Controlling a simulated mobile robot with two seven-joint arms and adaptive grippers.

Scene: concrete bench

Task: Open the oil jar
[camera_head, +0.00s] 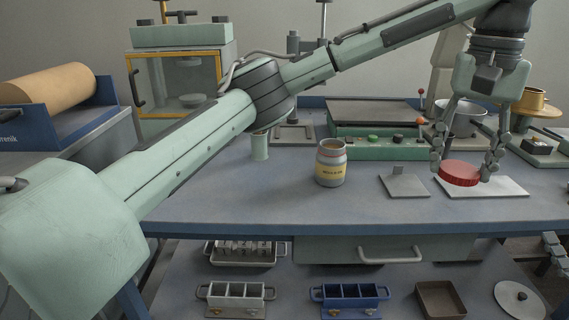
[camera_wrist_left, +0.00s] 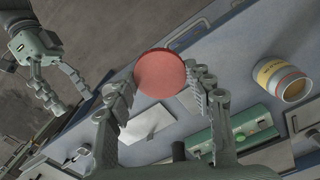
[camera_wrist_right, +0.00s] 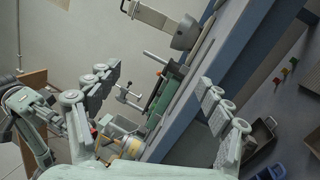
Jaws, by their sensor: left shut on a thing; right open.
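My left gripper (camera_head: 466,166) is shut on the round red lid (camera_head: 459,174), to the right of the jar. In the left wrist view the lid (camera_wrist_left: 160,73) sits between the fingertips. The lid is over or on a white plate (camera_head: 508,187); I cannot tell whether they touch. My right gripper (camera_wrist_right: 158,80) is open and empty, off the bench's front edge.
A small grey plate with an upright tab (camera_head: 404,187) lies between jar and white plate. A green control box (camera_head: 375,148) stands behind the jar. A metal pot (camera_head: 461,118) is behind the left gripper. Trays lie on the lower shelf.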

